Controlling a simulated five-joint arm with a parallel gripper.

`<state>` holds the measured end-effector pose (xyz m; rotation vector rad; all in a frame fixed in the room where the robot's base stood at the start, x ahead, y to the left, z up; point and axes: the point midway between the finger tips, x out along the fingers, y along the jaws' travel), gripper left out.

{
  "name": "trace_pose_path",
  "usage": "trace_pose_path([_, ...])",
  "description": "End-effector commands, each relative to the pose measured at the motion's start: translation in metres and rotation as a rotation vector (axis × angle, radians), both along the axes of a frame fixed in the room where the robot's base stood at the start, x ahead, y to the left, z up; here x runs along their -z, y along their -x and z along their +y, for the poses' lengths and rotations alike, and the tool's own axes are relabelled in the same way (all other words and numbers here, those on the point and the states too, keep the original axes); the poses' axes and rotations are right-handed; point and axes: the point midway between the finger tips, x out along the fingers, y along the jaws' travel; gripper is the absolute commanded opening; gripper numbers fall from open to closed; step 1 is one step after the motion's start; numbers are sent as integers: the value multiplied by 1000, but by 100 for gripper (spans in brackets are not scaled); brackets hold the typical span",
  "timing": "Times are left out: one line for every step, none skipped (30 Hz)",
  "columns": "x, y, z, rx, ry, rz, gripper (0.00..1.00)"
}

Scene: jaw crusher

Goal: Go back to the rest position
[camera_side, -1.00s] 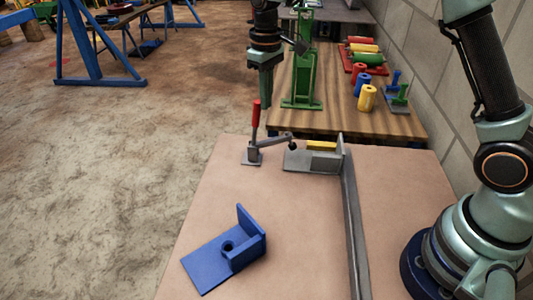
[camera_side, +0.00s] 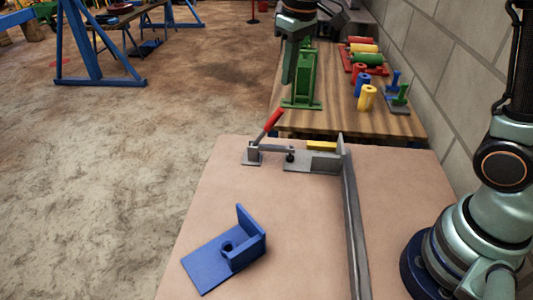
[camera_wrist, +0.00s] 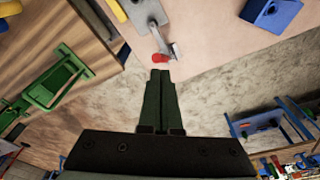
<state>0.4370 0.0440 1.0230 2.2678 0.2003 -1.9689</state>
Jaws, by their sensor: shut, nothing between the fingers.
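My gripper (camera_side: 288,78) is shut and empty, pointing down above the far edge of the tan table. In the wrist view its fingertips (camera_wrist: 160,74) are together and appear close to the red handle end (camera_wrist: 159,58); how far apart in depth, I cannot tell. The toggle clamp (camera_side: 253,152) stands at the table's far left corner, its red handle (camera_side: 270,122) tilted up to the right. Its arm lies low, its tip over the grey plate of the fixture (camera_side: 322,160). A yellow piece (camera_side: 321,146) sits at the fixture's back.
A blue angle bracket (camera_side: 225,252) lies at the table's front left. A grey rail (camera_side: 352,230) runs down the table. Behind, a wooden bench (camera_side: 345,115) holds a green frame (camera_side: 303,85), coloured cylinders (camera_side: 366,98) and a blue-green part (camera_side: 398,95).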

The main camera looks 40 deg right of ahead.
Motion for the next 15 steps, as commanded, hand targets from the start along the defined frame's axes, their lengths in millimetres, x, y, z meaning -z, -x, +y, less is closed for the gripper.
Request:
trace_pose_path([-9, 12, -5, 14, -3, -28, 0])
trace_pose_path([-13, 19, -8, 22, -5, -44, 0])
trace_pose_path([-17, 27, -11, 32, -8, -63, 0])
trace_pose_path([-20, 34, -13, 40, -10, -78, 0])
trace_pose_path([-22, 41, -15, 48, -12, -93, 0])
trace_pose_path([-25, 50, -18, 59, -15, -113, 0])
trace_pose_path([-27, 57, -20, 67, -17, -128, 0])
trace_pose_path([-28, 64, -22, 75, -19, -143, 0])
trace_pose_path([-29, 73, -25, 85, -21, -163, 0])
trace_pose_path([-29, 80, -27, 93, -23, -178, 0])
trace_pose_path([-29, 86, -28, 100, -24, -193, 0])
trace_pose_path([-29, 95, -31, 110, -27, -212, 0])
trace_pose_path([-28, 102, -32, 118, -30, -228, 0])
trace_pose_path([-27, 108, -34, 126, -31, -242, 0])
trace_pose_path([-25, 116, -36, 136, -33, -259, 0])
